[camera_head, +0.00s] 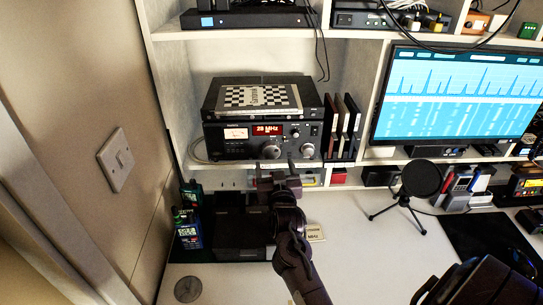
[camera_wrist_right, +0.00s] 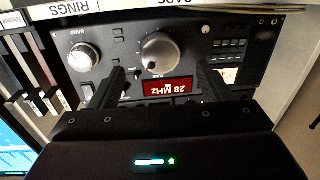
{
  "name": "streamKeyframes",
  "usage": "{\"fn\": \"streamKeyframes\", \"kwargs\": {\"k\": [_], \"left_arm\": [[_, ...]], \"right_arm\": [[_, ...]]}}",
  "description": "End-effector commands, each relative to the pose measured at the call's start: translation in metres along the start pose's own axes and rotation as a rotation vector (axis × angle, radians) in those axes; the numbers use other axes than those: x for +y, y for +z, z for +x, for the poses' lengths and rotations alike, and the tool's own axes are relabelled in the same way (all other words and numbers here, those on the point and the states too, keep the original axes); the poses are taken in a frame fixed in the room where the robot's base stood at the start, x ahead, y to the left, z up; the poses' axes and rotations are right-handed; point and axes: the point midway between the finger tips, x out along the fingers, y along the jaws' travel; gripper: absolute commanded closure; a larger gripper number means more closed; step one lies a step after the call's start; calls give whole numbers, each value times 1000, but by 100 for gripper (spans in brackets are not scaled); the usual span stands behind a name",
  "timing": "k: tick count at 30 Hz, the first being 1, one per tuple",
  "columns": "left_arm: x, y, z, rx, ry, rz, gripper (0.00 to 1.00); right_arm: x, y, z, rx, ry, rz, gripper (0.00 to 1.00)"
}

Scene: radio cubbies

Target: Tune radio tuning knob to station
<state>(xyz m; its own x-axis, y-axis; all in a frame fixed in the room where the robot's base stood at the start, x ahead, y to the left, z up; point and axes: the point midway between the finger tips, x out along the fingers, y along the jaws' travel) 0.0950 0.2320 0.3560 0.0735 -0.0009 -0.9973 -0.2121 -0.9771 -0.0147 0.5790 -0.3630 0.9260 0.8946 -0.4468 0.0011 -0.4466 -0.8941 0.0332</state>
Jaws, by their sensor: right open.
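The black radio (camera_head: 238,146) stands on a shelf in the left cubby, its front towards me. Its large silver tuning knob (camera_head: 271,151) is below a red display (camera_head: 268,129) reading 28 MHz. A smaller band knob (camera_head: 307,150) is to its right. My right gripper (camera_head: 276,165) is open in front of and just below the tuning knob. In the right wrist view, which is upside down, the tuning knob (camera_wrist_right: 161,54) lies in line with the gap between the fingers of the empty gripper (camera_wrist_right: 160,68). I see no finger touching it. My left gripper is not in view.
A checkered book (camera_head: 262,96) lies on a black box atop the radio. Slim upright cases (camera_head: 343,125) stand close to its right. A monitor (camera_head: 460,95), a microphone on a tripod (camera_head: 420,180) and dark boxes (camera_head: 238,225) are nearby. The white desk is partly clear.

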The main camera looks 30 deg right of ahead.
Motion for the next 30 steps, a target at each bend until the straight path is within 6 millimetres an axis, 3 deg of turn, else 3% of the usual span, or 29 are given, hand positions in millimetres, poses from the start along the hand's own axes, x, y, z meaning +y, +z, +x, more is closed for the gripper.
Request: {"fn": "streamKeyframes", "kwargs": {"k": [3,9,19,30], "left_arm": [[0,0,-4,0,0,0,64],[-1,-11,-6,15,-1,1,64],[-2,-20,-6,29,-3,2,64],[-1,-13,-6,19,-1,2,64]], "right_arm": [[0,-2,21,2,0,0,28],[0,-1,42,1,-1,-1,28],[0,0,47,0,-1,0,28],[0,0,46,0,-1,1,73]]}}
